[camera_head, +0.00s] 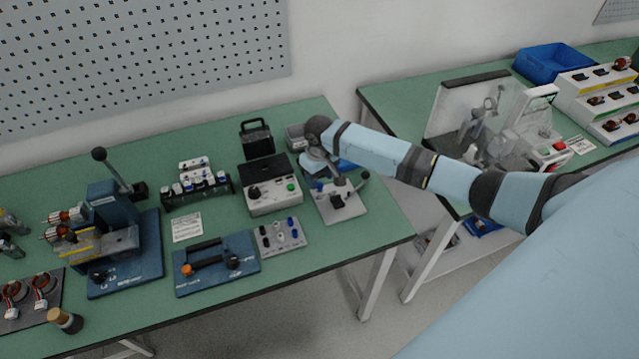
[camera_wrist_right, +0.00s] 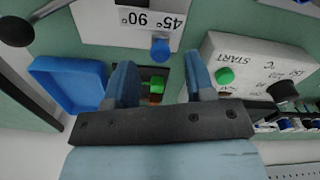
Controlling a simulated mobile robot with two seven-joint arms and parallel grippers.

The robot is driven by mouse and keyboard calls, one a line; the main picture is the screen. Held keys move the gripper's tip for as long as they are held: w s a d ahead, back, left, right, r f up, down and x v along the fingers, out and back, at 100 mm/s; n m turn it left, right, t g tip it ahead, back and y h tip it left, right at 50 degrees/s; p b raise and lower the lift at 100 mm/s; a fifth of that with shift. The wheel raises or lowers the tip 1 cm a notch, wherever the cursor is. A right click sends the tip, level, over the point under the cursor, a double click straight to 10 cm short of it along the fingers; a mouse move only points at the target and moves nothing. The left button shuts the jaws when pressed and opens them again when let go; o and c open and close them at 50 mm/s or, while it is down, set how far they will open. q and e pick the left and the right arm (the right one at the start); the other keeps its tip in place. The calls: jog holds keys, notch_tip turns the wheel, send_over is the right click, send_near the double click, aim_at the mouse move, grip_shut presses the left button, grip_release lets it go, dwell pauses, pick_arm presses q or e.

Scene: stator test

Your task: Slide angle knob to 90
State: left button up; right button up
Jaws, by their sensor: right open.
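The angle knob (camera_wrist_right: 160,48) is a small blue knob at the edge of a white plate (camera_wrist_right: 120,25) printed "45° 90°", upside down in the wrist view. In the head view the plate (camera_head: 350,213) is at the right end of the near bench, and I cannot pick out the knob there. My right gripper (camera_wrist_right: 161,72) is open, its two blue fingers apart with nothing between them gripped. In the head view its fingers are largely hidden by the wrist. My left gripper is not in view.
A blue tray (camera_wrist_right: 70,85) lies left of the fingers in the wrist view. A box with a green START button (camera_wrist_right: 225,76) stands on the other side. A lever with a black ball (camera_wrist_right: 16,31) is at the corner. A panel of knobs (camera_head: 280,236) stands nearby.

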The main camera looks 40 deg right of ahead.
aim_at(320, 185)
jog(key=shift+f, duration=1.75)
